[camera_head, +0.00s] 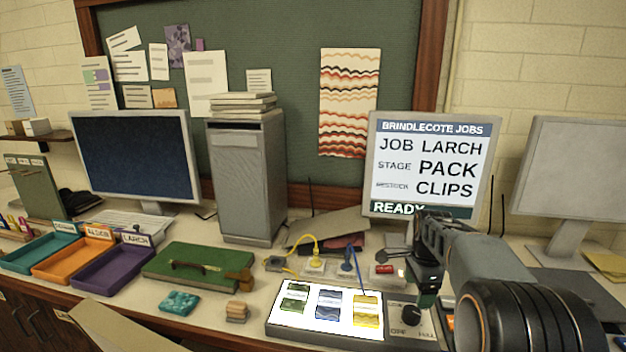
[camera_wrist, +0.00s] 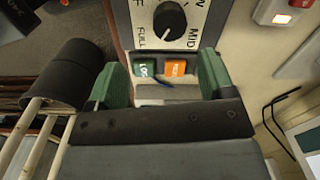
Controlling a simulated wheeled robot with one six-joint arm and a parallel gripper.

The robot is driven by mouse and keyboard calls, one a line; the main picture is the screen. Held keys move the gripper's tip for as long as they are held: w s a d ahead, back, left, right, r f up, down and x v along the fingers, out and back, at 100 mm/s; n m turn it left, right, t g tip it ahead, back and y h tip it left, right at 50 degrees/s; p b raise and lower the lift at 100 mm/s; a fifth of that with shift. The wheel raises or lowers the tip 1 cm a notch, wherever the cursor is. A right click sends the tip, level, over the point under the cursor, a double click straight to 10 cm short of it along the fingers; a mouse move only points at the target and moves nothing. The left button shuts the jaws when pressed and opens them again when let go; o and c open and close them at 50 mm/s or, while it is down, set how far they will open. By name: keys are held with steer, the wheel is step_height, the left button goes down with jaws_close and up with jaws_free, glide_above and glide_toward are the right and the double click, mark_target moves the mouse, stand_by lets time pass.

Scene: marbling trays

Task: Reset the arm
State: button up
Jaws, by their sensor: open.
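My gripper (camera_head: 428,283) is at the right in the camera_head view, above the control box by the light panel. In the wrist view my gripper (camera_wrist: 160,78) shows two green fingers spread apart with nothing held between them. Beyond the fingers is the grey control box with a black dial (camera_wrist: 172,20) and a green button (camera_wrist: 146,69) and an orange button (camera_wrist: 175,68). The buttons lie between the fingers in the picture; I cannot tell whether anything touches. The dial (camera_head: 411,313) also shows in the camera_head view.
A lit panel (camera_head: 275,322) bears green, blue and yellow pieces. Left are a green case (camera_head: 200,262), a purple tray (camera_head: 112,279) labelled LARCH, an orange tray (camera_head: 55,278) and a teal tray (camera_head: 22,268). A screen (camera_head: 432,160) reads JOB LARCH, STAGE PACK. Cables run behind the panel.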

steer(key=s+a+n+t, duration=0.1)
steer(key=s+a+n, duration=0.4)
steer(key=s+n, duration=0.4)
steer(key=s+a+n+t, duration=0.2)
steer(key=s+a+n, duration=0.3)
steer(key=s+n, duration=0.4)
steer(key=s, duration=0.2)
steer(key=shift+s+a+t, duration=0.2)
steer(key=shift+s+t, duration=0.1)
steer(key=shift+s, duration=0.05)
